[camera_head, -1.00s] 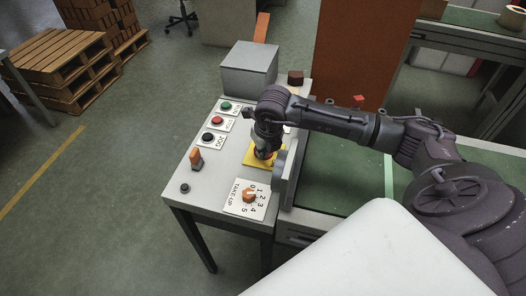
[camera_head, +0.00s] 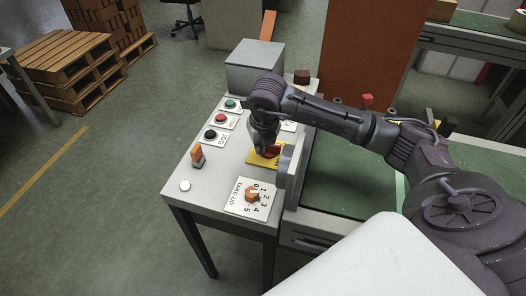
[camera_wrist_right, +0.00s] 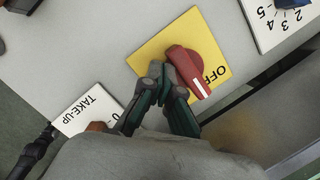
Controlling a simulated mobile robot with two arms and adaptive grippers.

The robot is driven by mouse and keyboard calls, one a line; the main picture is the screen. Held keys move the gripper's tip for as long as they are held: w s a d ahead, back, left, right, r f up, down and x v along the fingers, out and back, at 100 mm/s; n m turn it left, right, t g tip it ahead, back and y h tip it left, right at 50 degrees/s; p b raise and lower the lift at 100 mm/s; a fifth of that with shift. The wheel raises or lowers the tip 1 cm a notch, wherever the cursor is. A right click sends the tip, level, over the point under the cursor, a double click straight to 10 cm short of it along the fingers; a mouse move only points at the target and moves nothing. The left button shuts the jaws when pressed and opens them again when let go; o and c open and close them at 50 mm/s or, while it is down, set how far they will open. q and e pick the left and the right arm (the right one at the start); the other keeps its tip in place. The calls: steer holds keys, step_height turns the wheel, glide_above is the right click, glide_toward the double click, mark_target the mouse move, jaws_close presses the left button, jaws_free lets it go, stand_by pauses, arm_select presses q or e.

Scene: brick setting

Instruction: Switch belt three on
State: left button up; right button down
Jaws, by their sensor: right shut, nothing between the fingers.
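A red rotary knob (camera_head: 273,150) sits on a yellow plate (camera_head: 256,161) on the grey console, partly behind my right gripper (camera_head: 262,143). In the right wrist view the red knob (camera_wrist_right: 194,70) has a white mark at its lower end, and the yellow plate (camera_wrist_right: 156,48) reads OFF beside it. My right gripper (camera_wrist_right: 165,82) is shut and empty, with its fingertips over the plate beside the knob; I cannot tell whether they touch it. A small round lamp (camera_head: 185,186) at the console's near left corner is bright white. My left gripper is out of view.
Green, red and black buttons (camera_head: 221,120) line the console's left side, with an orange lever switch (camera_head: 197,156) nearer. A TAKE-UP dial (camera_head: 251,196) is at the near edge. A grey box (camera_head: 254,66) stands behind. A green belt (camera_head: 345,180) runs at the right.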

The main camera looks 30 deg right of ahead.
steer(key=shift+w+f+b, duration=0.15)
steer(key=shift+w+b, duration=0.7)
steer(key=shift+b, duration=0.55)
steer(key=m, duration=0.1)
steer(key=m+b, duration=0.1)
steer(key=shift+w+d+m+h, duration=0.2)
steer(key=shift+w+m+h, duration=0.1)
steer(key=shift+w+m, duration=0.1)
steer(key=shift+d, duration=0.1)
steer(key=shift+w, duration=0.1)
steer(key=shift+w+d, duration=0.1)
steer(key=shift+r, duration=0.2)
